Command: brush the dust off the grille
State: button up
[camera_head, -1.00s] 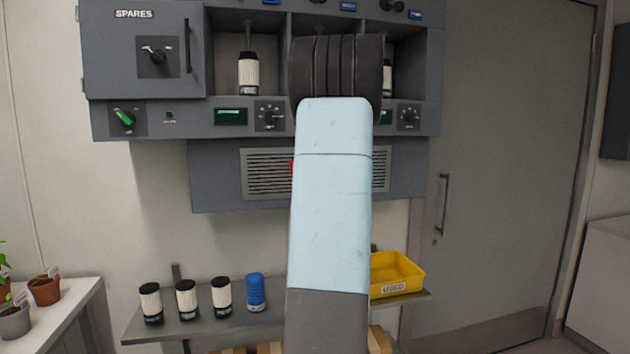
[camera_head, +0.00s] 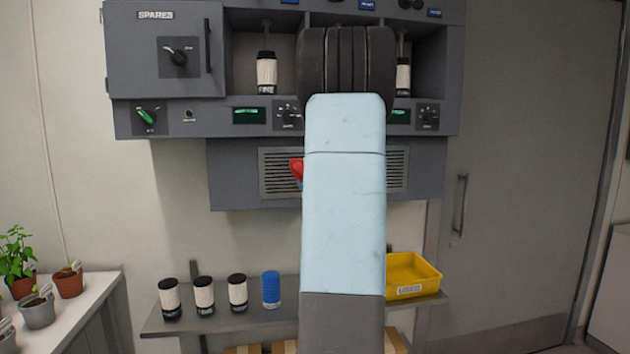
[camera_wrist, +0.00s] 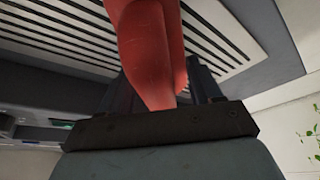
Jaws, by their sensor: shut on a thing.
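The grille (camera_head: 278,183) is a slatted pale panel in the grey housing below the bays, and my arm hides its middle in the head view. Its slats run close by in the wrist view (camera_wrist: 225,52). My gripper (camera_wrist: 163,92) is shut on a red, smooth handle (camera_wrist: 148,45), which I take for the brush. The brush's red part also shows just left of my arm, in front of the grille (camera_head: 296,168). Its bristles are not clearly visible, so I cannot tell whether they touch the slats. Dust cannot be made out.
A shelf (camera_head: 222,325) below holds several white-and-black cartridges (camera_head: 204,295), a blue cartridge (camera_head: 271,290) and a yellow bin (camera_head: 412,276). Potted plants (camera_head: 38,308) stand on a bench at left. A grey door (camera_head: 530,170) is at right.

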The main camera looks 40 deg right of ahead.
jog(key=shift+a+r, duration=0.1)
jog(key=shift+r, duration=1)
jog(key=s+d, duration=0.3)
jog(key=d, duration=0.3)
jog(key=s+d, duration=0.4)
jog(key=d, duration=0.2)
jog(key=s+d, duration=0.3)
jog(key=d, duration=0.3)
jog(key=shift+s, duration=0.2)
dwell(1.4)
jog(key=shift+w+a, duration=0.1)
jog(key=w+a, duration=0.5)
jog(key=a, duration=0.3)
jog(key=w+a, duration=0.5)
jog(key=a, duration=0.4)
jog(key=shift+w+a, duration=0.25)
jog(key=shift+w, duration=0.1)
dwell(2.0)
